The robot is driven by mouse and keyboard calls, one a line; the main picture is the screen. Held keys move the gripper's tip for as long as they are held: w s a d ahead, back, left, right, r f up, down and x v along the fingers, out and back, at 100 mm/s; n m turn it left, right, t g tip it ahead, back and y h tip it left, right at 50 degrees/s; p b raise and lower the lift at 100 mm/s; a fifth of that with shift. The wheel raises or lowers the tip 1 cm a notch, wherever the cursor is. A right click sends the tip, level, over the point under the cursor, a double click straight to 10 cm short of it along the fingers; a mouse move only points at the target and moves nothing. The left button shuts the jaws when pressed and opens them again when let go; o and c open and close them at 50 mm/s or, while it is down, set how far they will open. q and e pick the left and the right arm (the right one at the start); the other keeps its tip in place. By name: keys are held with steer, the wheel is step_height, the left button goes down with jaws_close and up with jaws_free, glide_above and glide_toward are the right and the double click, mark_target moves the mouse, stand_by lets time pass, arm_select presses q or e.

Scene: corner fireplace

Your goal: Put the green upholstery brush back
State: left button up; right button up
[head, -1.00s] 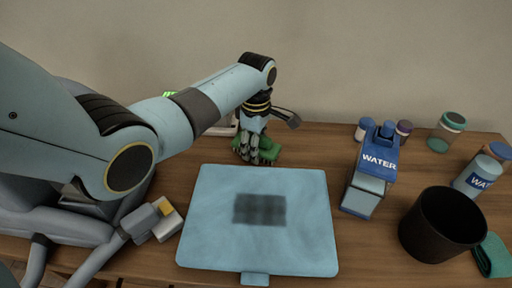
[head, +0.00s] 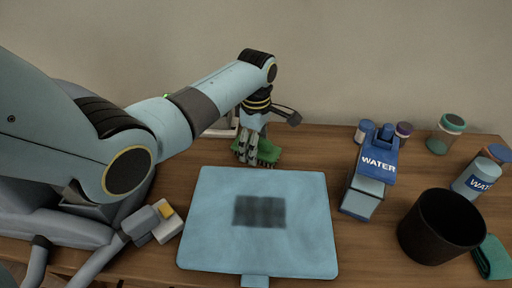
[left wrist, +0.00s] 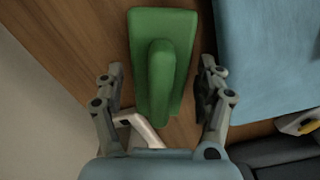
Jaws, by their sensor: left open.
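The green upholstery brush (head: 267,153) is at the back of the wooden table, just beyond the blue mat. My right gripper is not in view.
A light blue mat (head: 222,195) with a dark patch lies in front. A WATER carton (head: 377,165), jars (head: 445,134), a black cup (head: 440,228) and a green cloth (head: 492,258) stand to the right. A pale object (left wrist: 140,131) lies close to the left gripper.

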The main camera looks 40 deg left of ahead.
arm_select(q)
step_height(320, 180, up, 11)
steer(key=shift+f+p, duration=0.15)
steer(key=shift+p, duration=0.45)
